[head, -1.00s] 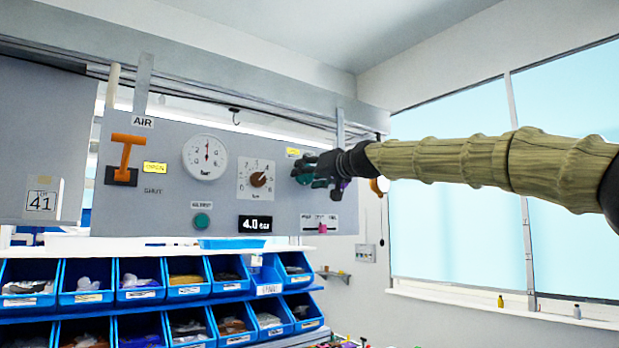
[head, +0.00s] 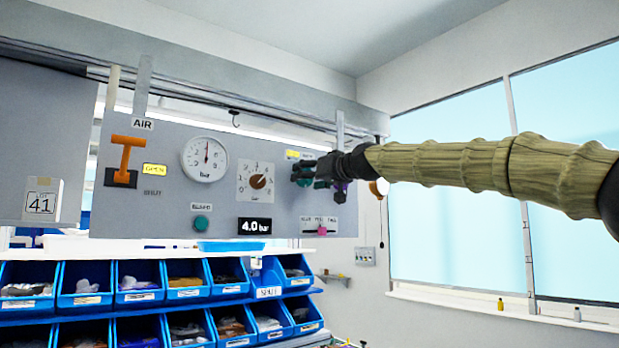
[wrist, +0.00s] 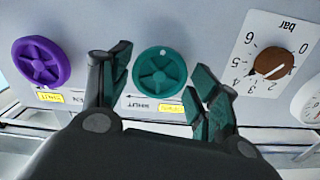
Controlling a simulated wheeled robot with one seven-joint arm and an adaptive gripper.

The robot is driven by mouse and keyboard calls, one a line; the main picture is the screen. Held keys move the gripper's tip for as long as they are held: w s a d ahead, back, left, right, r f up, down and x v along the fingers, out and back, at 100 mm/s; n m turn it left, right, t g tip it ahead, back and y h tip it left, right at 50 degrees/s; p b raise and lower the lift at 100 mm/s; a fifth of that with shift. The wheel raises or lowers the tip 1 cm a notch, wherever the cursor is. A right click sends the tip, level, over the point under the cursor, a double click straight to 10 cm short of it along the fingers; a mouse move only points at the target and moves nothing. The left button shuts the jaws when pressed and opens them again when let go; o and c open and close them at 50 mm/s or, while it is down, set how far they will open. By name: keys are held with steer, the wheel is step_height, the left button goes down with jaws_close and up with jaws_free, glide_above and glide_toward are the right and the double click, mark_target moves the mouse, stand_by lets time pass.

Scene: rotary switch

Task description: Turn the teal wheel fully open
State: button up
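The teal wheel (wrist: 160,72) is a round spoked handwheel on the grey panel, in the upper middle of the wrist view. A white dot shows on its rim nearest the picture's top. My gripper (wrist: 161,80) is open, with one finger on each side of the wheel; I cannot tell whether either finger touches it. Below the wheel are a white label (wrist: 143,104) and a yellow label (wrist: 171,108), upside down and partly hidden. In the head view my gripper (head: 305,172) is at the panel's right part and mostly hides the wheel.
A purple wheel (wrist: 41,62) is left of the teal one in the wrist view. A brown knob (wrist: 272,62) on a white dial is right. The panel also carries an orange lever (head: 126,155), a gauge (head: 205,158) and a green button (head: 201,223). Blue bins (head: 85,283) stand below.

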steer(key=shift+o, duration=0.9)
steer(key=v, duration=1.2)
